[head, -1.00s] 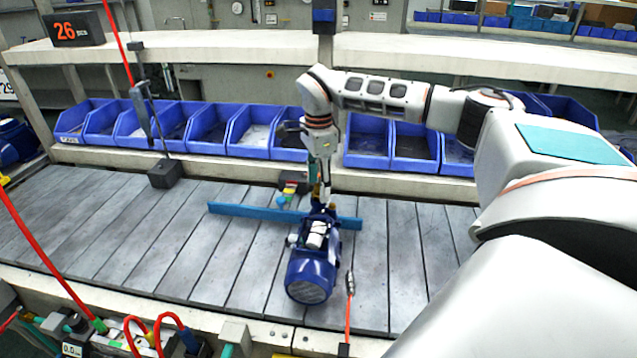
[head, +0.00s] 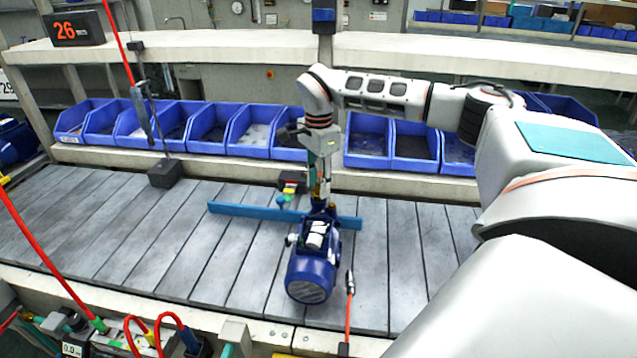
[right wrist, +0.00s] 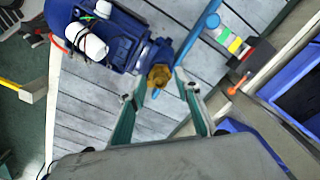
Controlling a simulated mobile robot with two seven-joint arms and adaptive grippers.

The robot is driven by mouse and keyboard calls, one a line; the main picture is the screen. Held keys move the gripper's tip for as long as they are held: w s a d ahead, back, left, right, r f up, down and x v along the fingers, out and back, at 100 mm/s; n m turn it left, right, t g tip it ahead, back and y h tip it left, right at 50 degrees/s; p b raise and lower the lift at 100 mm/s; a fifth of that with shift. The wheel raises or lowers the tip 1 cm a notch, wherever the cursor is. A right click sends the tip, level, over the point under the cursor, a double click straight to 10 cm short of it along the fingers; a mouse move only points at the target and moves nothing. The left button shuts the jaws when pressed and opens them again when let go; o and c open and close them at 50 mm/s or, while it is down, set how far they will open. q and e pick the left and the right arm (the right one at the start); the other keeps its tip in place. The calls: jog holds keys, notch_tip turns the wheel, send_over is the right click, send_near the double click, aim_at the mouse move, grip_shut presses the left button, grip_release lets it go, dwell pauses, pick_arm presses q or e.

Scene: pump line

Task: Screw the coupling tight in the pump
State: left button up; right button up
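The blue pump (head: 311,272) lies on the slatted bench, its round finned end toward me and its far end by a blue bar. It also shows in the right wrist view (right wrist: 120,38). The brass coupling (right wrist: 159,76) sits at the pump's port, near the tips of my right gripper (right wrist: 160,75). That gripper's two fingers stand apart on either side of the coupling, with small gaps visible. In the head view my right gripper (head: 320,200) points down over the pump's far end and hides most of the coupling. My left gripper is not in view.
A blue bar (head: 240,211) lies across the bench (head: 130,235) behind the pump. A small block with coloured stripes (head: 291,183) stands beyond it. A red-corded tool (head: 350,283) lies right of the pump. Blue bins (head: 207,130) line the back.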

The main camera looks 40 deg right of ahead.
jog(key=shift+n, duration=0.5)
jog(key=n, duration=0.3)
dwell(0.4)
grip_shut()
jog(key=shift+f+m, duration=0.1)
jog(key=shift+m, duration=1.4)
